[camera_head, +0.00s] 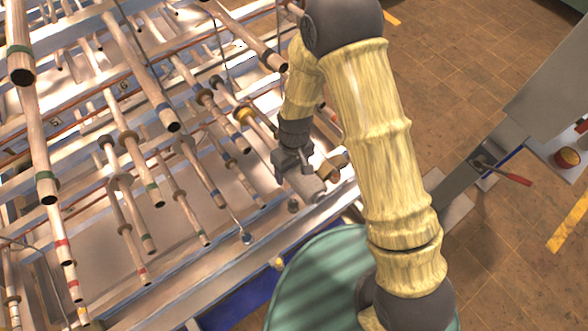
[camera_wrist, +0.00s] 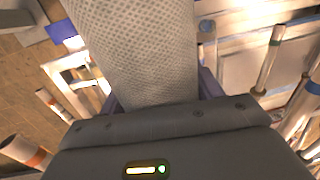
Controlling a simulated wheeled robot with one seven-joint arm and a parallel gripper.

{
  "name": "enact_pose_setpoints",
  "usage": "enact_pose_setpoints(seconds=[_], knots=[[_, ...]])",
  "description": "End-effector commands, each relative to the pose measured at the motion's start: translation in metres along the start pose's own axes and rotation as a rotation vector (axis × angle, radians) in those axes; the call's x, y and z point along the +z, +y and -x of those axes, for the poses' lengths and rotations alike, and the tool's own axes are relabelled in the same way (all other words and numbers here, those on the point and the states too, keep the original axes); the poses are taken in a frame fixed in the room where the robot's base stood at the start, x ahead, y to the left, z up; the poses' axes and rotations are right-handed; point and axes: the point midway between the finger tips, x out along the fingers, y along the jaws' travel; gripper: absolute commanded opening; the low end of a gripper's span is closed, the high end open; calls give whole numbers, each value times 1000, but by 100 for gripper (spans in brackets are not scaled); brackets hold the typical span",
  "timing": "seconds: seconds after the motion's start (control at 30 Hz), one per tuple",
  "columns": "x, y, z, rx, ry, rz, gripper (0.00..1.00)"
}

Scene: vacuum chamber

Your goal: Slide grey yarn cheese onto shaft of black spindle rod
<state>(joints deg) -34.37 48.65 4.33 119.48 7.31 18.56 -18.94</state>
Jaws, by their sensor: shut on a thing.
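My gripper (camera_head: 293,168) is shut on the grey yarn cheese (camera_head: 306,187), near the front right edge of the rod frame. In the wrist view the grey yarn cheese (camera_wrist: 140,50) is a large pale cylinder with a woven, dotted surface, reaching up and away from the jaws. It hides much of what lies beyond, and the fingertips are mostly covered. Many wooden spindle rods with coloured end bands stick out of the frame toward the lower right. I cannot tell for sure which is the black one. The cheese appears apart from the rod tips.
A rod with a green band (camera_head: 45,188) and one with a blue band (camera_head: 168,118) jut out at left. A metal rail (camera_head: 190,270) runs along the frame's front. A red-handled tool (camera_head: 505,173) lies at right. Tiled floor (camera_head: 480,75) is open at the upper right.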

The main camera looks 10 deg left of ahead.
Motion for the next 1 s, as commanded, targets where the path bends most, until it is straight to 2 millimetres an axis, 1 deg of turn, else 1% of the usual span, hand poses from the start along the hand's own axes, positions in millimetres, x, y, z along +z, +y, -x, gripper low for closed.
enact_pose_setpoints(seconds=[0.03, 0.67, 1.0], knots=[[-2, -4, 1, -1, 4, 8, 36], [-1, -6, -3, -3, -2, 9, 36], [-11, -6, -4, -3, -1, 9, 36]])
